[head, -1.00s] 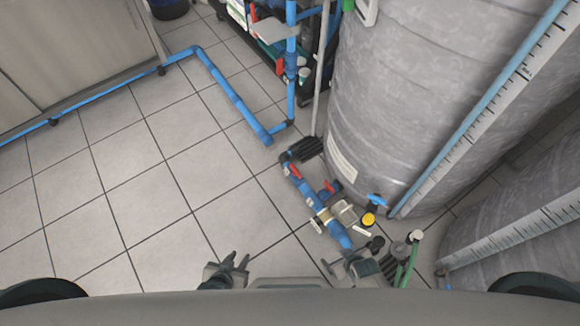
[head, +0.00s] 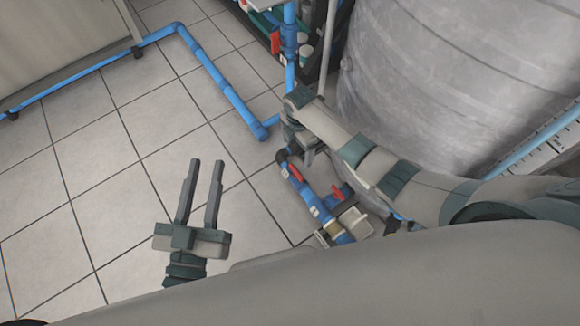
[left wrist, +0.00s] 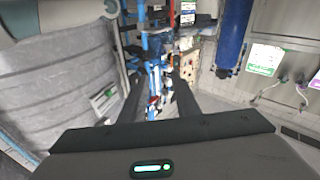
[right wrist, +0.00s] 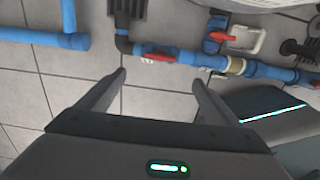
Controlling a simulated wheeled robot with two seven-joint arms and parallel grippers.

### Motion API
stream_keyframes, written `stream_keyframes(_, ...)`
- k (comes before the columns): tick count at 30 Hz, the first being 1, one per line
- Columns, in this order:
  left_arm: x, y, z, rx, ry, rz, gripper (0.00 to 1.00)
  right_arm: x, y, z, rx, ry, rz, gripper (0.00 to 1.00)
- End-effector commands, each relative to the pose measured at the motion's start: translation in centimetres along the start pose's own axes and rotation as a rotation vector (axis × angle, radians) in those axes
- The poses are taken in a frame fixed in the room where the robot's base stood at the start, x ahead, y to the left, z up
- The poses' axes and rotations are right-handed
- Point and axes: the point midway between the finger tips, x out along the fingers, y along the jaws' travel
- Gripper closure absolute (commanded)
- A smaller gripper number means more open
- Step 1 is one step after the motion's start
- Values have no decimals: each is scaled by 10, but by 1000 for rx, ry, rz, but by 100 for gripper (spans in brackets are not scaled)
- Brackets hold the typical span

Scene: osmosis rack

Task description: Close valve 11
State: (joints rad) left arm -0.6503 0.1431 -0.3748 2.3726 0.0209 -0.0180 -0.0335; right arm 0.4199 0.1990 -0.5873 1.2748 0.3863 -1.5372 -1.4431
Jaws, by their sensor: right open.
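A blue floor pipe carries a red-handled valve (head: 296,172); it also shows in the right wrist view (right wrist: 158,57), its handle lying roughly along the pipe. A second red handle (head: 337,192) sits beside it on a side branch, also in the right wrist view (right wrist: 222,37). No valve number is legible, so I cannot tell which is valve 11. My right gripper (right wrist: 160,77) is open and empty, its fingertips either side of the first red handle in that view, seemingly above and short of it. My left gripper (head: 206,163) is open and empty over the floor tiles.
A large grey wrapped tank (head: 420,80) stands right of the valves, behind my right arm. Another blue pipe (head: 225,85) runs along the floor. A vertical blue pipe has a red handle (head: 275,43). The tiled floor (head: 110,130) at left is clear.

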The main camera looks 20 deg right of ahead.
Motion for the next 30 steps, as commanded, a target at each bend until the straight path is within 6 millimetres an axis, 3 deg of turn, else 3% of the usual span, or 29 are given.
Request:
stream_keyframes(17,-1,2,-6,1,34,3,71,6,0,0,-3,-1,-2,14)
stream_keyframes(30,-14,16,-50,6,292,27,71,44,0,0,-1,1,-2,14)
